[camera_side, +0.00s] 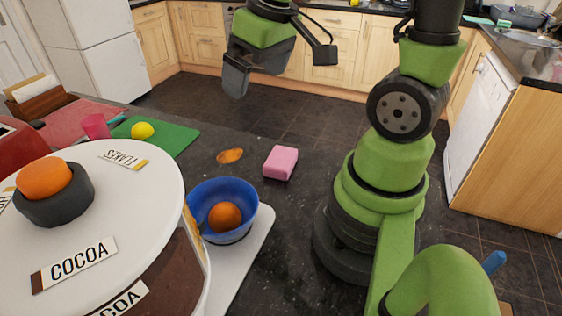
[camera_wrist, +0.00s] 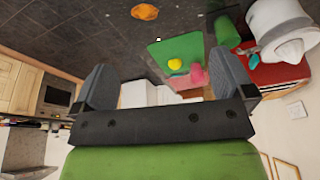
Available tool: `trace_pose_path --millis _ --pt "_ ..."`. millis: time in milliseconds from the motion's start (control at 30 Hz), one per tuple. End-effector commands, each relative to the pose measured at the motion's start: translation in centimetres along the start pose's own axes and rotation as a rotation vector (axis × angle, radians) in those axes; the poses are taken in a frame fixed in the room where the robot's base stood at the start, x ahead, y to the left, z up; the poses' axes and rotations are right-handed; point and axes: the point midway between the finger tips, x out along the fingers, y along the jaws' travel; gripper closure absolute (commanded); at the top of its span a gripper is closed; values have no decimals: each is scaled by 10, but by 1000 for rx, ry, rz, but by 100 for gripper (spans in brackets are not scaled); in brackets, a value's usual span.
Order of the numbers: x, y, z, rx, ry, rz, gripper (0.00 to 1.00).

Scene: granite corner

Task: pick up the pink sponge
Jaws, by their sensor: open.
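The pink sponge (camera_side: 280,163) lies on the dark counter in the side view, right of a flat orange piece and left of my arm's base. My gripper (camera_side: 280,68) is open and empty, raised well above the counter. It appears higher in the picture than the sponge and apart from it. In the wrist view my gripper (camera_wrist: 163,60) shows its two fingers spread wide with nothing between them. I cannot make out the sponge in the wrist view.
A blue bowl (camera_side: 240,194) with an orange fruit stands near the sponge. A flat orange piece (camera_side: 230,156), a green board (camera_side: 172,138) with a lemon (camera_side: 142,130), and a pink cup (camera_side: 96,127) lie to the left. A large white-topped canister (camera_side: 130,200) fills the front left.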

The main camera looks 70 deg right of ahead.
Motion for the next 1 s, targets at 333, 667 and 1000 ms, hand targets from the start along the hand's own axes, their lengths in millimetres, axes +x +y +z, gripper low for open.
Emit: trace_pose_path --millis 333,667,1000 --pt "105 64 22 -182 -264 8 0" --pt "143 74 40 -224 -309 -12 0" --pt "172 75 49 -223 -306 -10 0"
